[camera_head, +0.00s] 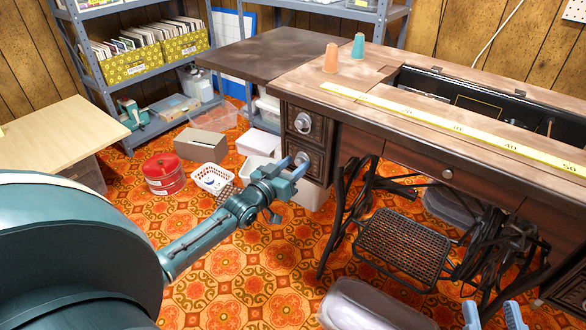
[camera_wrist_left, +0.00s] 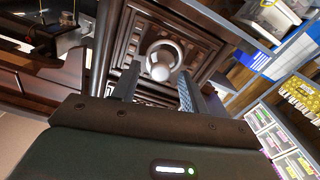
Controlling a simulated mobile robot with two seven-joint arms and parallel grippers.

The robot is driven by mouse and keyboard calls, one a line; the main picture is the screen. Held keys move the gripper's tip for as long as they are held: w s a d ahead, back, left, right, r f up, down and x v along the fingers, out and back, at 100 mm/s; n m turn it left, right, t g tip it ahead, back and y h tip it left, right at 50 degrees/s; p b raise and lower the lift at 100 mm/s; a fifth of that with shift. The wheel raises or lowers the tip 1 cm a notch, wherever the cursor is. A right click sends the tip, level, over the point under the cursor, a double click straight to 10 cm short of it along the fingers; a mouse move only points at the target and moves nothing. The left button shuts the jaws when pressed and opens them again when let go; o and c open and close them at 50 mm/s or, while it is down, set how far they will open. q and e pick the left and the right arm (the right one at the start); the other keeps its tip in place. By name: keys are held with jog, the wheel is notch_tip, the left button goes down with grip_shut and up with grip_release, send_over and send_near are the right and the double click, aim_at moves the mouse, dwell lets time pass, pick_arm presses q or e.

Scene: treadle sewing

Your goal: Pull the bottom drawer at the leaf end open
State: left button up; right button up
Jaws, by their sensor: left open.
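The sewing table (camera_head: 345,75) has two stacked dark carved drawers below its leaf end. The bottom drawer (camera_head: 318,170) looks shut, and my left gripper partly covers its front. In the left wrist view, a carved drawer front (camera_wrist_left: 205,45) carries a pale round knob (camera_wrist_left: 160,62) with a ring plate. My left gripper (camera_head: 294,168) is open in front of the bottom drawer. Its fingers (camera_wrist_left: 158,88) stand on either side of the knob in the wrist view; I cannot tell whether they touch it. My right gripper (camera_head: 493,316) shows only fingertips, spread apart, at the bottom right.
A white bin (camera_head: 310,195), a white basket (camera_head: 212,178) and a red tin (camera_head: 164,174) stand on the floor nearby. The treadle (camera_head: 402,248) is right of the drawers.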

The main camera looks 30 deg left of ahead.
pick_arm(q)
grip_shut()
dwell(0.4)
